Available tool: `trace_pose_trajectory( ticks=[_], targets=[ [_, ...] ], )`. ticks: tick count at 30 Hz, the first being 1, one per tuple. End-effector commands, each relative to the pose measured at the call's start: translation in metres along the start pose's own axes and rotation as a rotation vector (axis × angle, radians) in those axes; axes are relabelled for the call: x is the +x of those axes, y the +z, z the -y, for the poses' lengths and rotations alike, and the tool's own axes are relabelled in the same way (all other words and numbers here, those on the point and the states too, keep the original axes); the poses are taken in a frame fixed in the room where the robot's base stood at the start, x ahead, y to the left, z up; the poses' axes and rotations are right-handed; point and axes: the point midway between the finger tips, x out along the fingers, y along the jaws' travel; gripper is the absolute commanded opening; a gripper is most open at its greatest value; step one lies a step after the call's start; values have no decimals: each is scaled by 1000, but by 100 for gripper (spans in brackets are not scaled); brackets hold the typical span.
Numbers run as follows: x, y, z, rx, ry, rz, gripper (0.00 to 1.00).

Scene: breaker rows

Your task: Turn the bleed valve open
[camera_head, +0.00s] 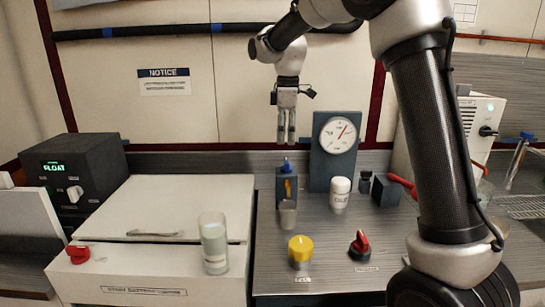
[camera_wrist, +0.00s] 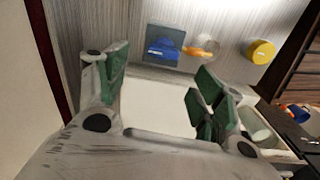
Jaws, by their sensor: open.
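No readable label marks the bleed valve; a small blue handle (camera_head: 286,165) tops a dark block (camera_head: 286,182) with an orange part on its front, above a small grey cup (camera_head: 288,215). In the wrist view the blue handle (camera_wrist: 163,50) lies on a dark square, beyond the fingers. My gripper (camera_head: 286,142) points down above the blue handle in the head view, with a gap between them. In the wrist view its green-padded fingers (camera_wrist: 160,82) are apart with nothing between them. Whether the handle is turned open cannot be told.
A pressure gauge (camera_head: 339,135) stands on a dark panel right of the block. A white-capped jar (camera_head: 340,193), yellow knob (camera_head: 300,250) and red-handled knob (camera_head: 360,245) are on the counter. A glass (camera_head: 213,245) stands on the white unit at left.

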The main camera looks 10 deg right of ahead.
Motion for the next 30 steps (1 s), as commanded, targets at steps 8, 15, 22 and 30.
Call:
trace_pose_trajectory(
  ticks=[8,15,22,30],
  targets=[
    [15,2,4,-109,-16,9,68],
    [56,3,4,-106,-16,9,68],
    [78,3,5,-105,-14,8,68],
    [81,3,4,-104,-13,7,68]
  ],
)
